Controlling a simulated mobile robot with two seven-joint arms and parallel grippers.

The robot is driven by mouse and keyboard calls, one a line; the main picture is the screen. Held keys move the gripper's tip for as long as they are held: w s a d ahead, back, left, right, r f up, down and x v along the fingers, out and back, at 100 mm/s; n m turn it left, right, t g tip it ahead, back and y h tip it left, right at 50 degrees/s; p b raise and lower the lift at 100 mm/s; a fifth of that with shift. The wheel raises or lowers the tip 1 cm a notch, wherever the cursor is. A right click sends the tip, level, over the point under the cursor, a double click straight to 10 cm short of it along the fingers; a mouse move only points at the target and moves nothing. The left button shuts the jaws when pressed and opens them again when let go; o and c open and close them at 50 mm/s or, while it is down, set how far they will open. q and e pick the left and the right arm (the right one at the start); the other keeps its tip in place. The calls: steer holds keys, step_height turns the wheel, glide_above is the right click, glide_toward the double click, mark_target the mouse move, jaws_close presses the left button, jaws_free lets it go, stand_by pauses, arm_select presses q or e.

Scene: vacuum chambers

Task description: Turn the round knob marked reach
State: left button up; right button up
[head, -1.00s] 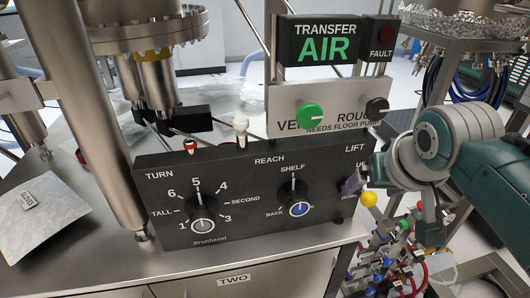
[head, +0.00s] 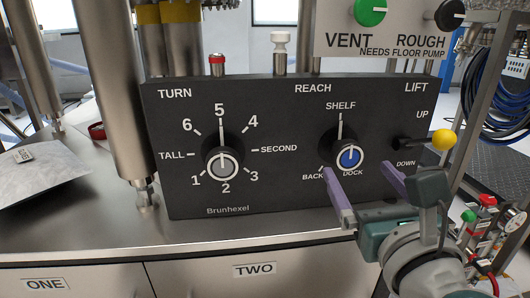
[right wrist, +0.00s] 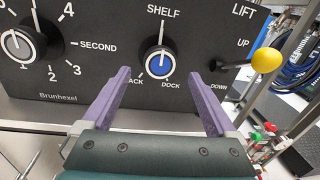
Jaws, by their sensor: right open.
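The round reach knob (head: 349,158) is black with a blue cap and sits under the word REACH on the dark control panel (head: 285,185). Its white pointer line is up, toward SHELF; BACK and DOCK are marked below. My right gripper (head: 357,169) is open, its purple fingers pointing at the panel, one tip low to the left of the knob and the other to its right. In the right wrist view the knob (right wrist: 160,64) shows between and beyond the empty fingers (right wrist: 158,73), with no visible contact. My left gripper is not in view.
The turn knob (head: 223,157) is left on the same panel, pointing toward 5. The yellow-balled lift lever (head: 444,140) sticks out right, close to my right gripper. A green vent knob (head: 370,11) is above. A metal column (head: 120,95) stands left of the panel.

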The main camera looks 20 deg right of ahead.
mark_target(350, 159)
steer(key=x, duration=0.6)
steer(key=shift+w+d+b, duration=0.15)
steer(key=shift+w+b, duration=0.15)
steer(key=shift+c, duration=0.2)
steer(key=c, duration=1.3)
